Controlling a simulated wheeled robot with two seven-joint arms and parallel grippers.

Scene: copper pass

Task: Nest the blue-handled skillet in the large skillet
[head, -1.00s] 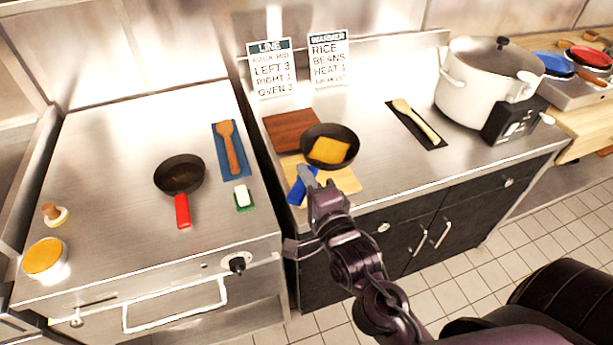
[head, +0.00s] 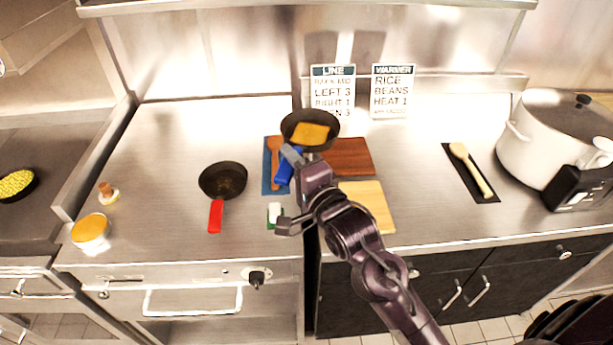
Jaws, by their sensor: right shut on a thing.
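The blue-handled skillet (head: 299,142) is dark, with a flat orange-yellow square (head: 310,134) lying in it. My right gripper (head: 291,156) is shut on its blue handle and holds it over the blue mat and the brown board. A dark skillet with a red handle (head: 222,181) rests on the steel top to the left, empty. A dark pan with yellow bits (head: 15,186) is cut off at the left edge. I cannot tell which pan is the large skillet. My left gripper is out of view.
A wooden spatula (head: 274,158) lies on a blue mat, partly hidden. A brown board (head: 350,157), a pale board (head: 368,206) and a large white pot (head: 555,140) are to the right. An orange-topped tub (head: 91,231) stands front left.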

